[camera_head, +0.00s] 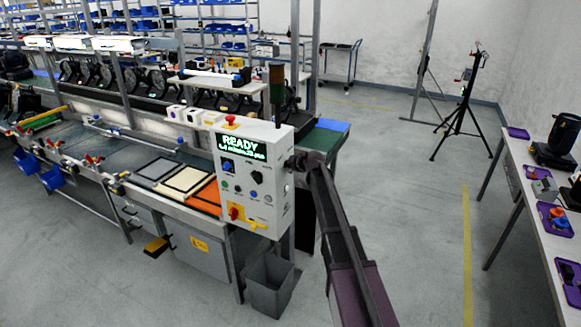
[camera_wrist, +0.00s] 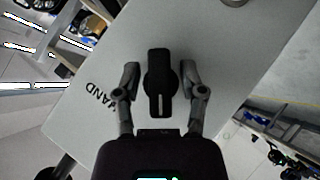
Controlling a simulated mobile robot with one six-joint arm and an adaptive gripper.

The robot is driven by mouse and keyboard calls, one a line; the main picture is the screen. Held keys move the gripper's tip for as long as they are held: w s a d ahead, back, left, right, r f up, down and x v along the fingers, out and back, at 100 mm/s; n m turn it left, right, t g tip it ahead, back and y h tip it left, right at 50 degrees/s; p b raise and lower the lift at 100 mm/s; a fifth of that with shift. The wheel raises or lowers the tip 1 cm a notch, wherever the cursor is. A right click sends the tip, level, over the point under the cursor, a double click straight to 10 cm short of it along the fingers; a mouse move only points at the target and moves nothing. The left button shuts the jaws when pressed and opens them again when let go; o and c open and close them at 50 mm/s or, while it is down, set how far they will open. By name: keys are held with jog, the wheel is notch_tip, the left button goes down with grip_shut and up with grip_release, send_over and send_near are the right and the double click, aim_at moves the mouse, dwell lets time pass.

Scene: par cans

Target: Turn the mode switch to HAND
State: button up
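The mode switch (camera_wrist: 160,82) is a black knob with a white pointer line on a pale panel face (camera_wrist: 232,45) in the wrist view. Its line points down the picture, toward my palm. Printed letters reading "AND" (camera_wrist: 100,95) sit left of the knob, the first letter being partly hidden by a finger. My gripper (camera_wrist: 160,70) is open, with one finger on each side of the knob and gaps showing. In the head view my gripper (camera_head: 295,162) is at the right side of the control box (camera_head: 245,205) and hides the switch there.
The box front has a READY display (camera_head: 241,147), buttons and a black knob (camera_head: 257,177). A grey bin (camera_head: 270,287) stands below it. A conveyor line runs left. A table (camera_head: 540,215) with purple trays is at the right, with open floor between.

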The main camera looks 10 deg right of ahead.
grip_shut()
jog(key=shift+r+p, duration=0.1)
jog(key=shift+p, duration=0.2)
jog(key=shift+w+m+g+y+p, duration=0.1)
jog(key=shift+m+g+y+p, duration=0.6)
jog(key=shift+g, duration=0.3)
jog(key=m+g+y+p, duration=0.1)
jog(key=g, duration=0.2)
jog(key=shift+m+y, duration=0.3)
jog(key=shift+m, duration=0.1)
jog(key=m+g+y+b, duration=0.1)
jog(key=m+g+y, duration=0.1)
jog(key=g, duration=0.1)
jog(key=shift+f+y, duration=0.2)
jog(key=shift+y, duration=0.2)
jog(key=shift+r+m+g+y+b, duration=0.1)
jog(key=shift+m+g+y+b, duration=0.7)
jog(key=shift+g+b, duration=0.25)
jog(key=shift+s+a, duration=0.1)
jog(key=shift+s, duration=0.1)
